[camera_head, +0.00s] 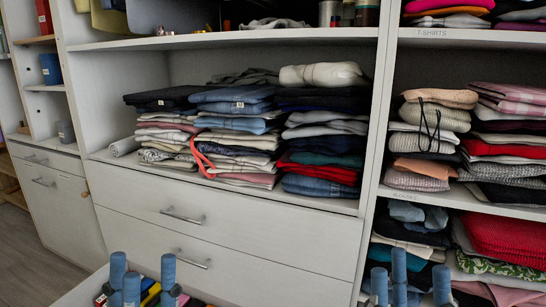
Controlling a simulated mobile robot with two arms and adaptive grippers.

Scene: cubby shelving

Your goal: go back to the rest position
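My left gripper (142,265) shows at the bottom edge, left of the middle. Its blue-grey fingers point up and stand apart, with nothing seen between them. My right gripper (409,264) shows at the bottom edge, right of the middle. Its fingers also point up and stand apart, and it looks empty. Both grippers are in front of the shelving. The rest of both arms is below the picture.
White cubby shelving (210,35) fills the view. Folded clothes (235,125) are stacked in the middle cubby, with more clothes (508,150) at right. Closed drawers (215,245) have metal handles. Colourful items (150,294) lie low behind my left gripper. Floor (30,255) shows at lower left.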

